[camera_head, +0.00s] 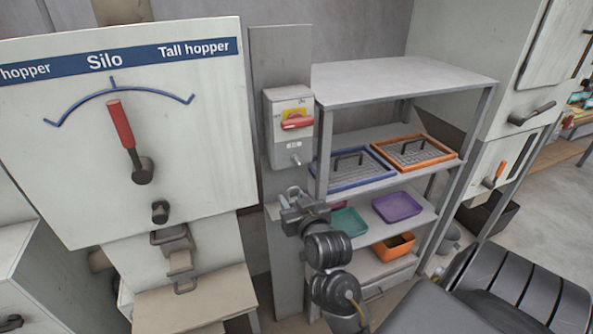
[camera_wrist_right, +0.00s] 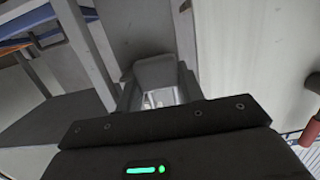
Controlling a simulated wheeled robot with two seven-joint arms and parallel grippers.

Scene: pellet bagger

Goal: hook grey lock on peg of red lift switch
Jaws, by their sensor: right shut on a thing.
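The red lift switch (camera_head: 290,128) is a light grey box on a grey post, with a red handle on a yellow plate. Its small peg (camera_head: 295,160) sticks out below the handle. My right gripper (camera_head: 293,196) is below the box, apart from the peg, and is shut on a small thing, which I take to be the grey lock. Jaws and wrist hide most of it in the head view. In the right wrist view, a small pale metallic shape (camera_wrist_right: 160,98) shows beyond the gripper's dark body; I cannot tell whether it is lock or peg. My left gripper is out of view.
The silo panel (camera_head: 195,120) with a red-handled lever stands left of the post. A grey shelf (camera_head: 400,78) with blue and orange trays and several bins stands close on the right. A small gap lies between gripper and switch box.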

